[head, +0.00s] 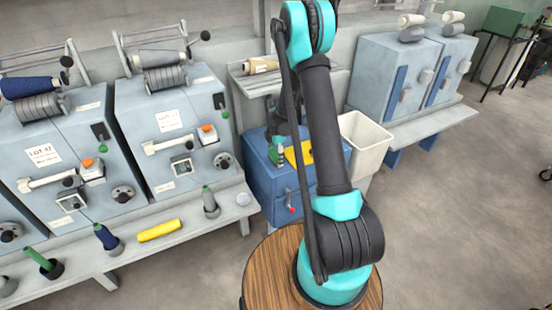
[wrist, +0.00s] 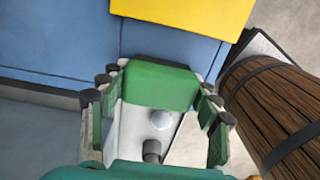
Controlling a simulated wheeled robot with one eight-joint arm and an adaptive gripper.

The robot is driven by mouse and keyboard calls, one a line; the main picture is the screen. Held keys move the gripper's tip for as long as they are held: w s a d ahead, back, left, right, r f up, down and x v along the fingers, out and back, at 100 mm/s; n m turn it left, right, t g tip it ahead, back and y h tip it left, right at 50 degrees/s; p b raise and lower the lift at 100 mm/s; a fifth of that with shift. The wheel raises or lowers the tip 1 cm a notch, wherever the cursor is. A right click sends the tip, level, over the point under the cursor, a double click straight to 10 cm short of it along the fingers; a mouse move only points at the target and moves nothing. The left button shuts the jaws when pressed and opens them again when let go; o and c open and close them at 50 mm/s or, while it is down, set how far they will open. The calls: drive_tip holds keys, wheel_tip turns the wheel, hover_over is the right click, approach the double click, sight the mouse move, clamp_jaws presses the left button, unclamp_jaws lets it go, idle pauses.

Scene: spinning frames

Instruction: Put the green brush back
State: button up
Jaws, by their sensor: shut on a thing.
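The green brush (wrist: 160,85) shows in the wrist view as a green block across the mouth of my gripper (wrist: 160,92). The fingers stand at its left and right sides and are shut on it. Its underside is hidden. The wrist view shows the cabinet's blue face (wrist: 60,45) and a yellow panel (wrist: 185,12) just beyond the brush. I cannot tell whether the brush touches anything there.
A wooden barrel (wrist: 275,110) stands close on the right in the wrist view; its round top (head: 262,268) is beneath my arm in the head view. A white bin (head: 364,140) is right of the cabinet. Grey machines (head: 165,130) with bobbins line the left.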

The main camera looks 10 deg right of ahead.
drive_tip(key=shift+f, duration=0.3)
drive_tip(key=shift+f, duration=0.15)
drive_tip(key=o, duration=1.2)
